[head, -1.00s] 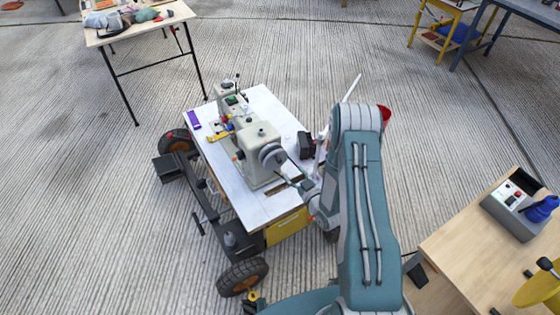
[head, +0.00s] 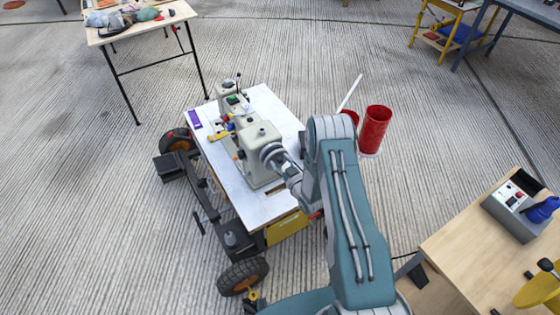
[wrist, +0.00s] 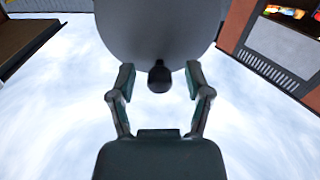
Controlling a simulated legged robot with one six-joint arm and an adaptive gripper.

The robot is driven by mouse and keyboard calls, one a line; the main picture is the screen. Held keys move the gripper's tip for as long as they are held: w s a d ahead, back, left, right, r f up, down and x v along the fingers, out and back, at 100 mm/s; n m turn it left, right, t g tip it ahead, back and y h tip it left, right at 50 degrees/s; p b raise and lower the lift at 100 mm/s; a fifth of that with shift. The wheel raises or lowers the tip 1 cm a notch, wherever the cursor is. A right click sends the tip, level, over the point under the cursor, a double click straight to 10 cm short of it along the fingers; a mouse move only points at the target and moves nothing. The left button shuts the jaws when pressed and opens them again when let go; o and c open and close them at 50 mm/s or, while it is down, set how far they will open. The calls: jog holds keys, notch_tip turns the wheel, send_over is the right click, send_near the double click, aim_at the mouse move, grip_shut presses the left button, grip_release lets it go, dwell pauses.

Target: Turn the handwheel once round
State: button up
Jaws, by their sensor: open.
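The handwheel (head: 271,153) is a grey disc at the near end of a cream sewing machine (head: 258,138). It also fills the top of the wrist view (wrist: 160,28), with a dark knob (wrist: 159,77) at its lower edge. My gripper (wrist: 158,78) is open, its fingers on either side of the knob with gaps to it. In the head view my gripper (head: 287,169) is up against the front of the wheel and partly hidden by my arm. Whether any finger touches the wheel cannot be told.
The machine stands on a white-topped cart (head: 222,170) with wheels. A purple item (head: 194,119) lies on its far left edge. A red cylinder (head: 374,130) stands behind my arm. A wooden table (head: 470,235) with a control box is at right. Open floor lies left.

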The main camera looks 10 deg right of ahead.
jog(key=shift+w, duration=0.2)
grip_shut()
jog(key=shift+d+m, duration=0.1)
jog(key=shift+m, duration=0.4)
grip_release()
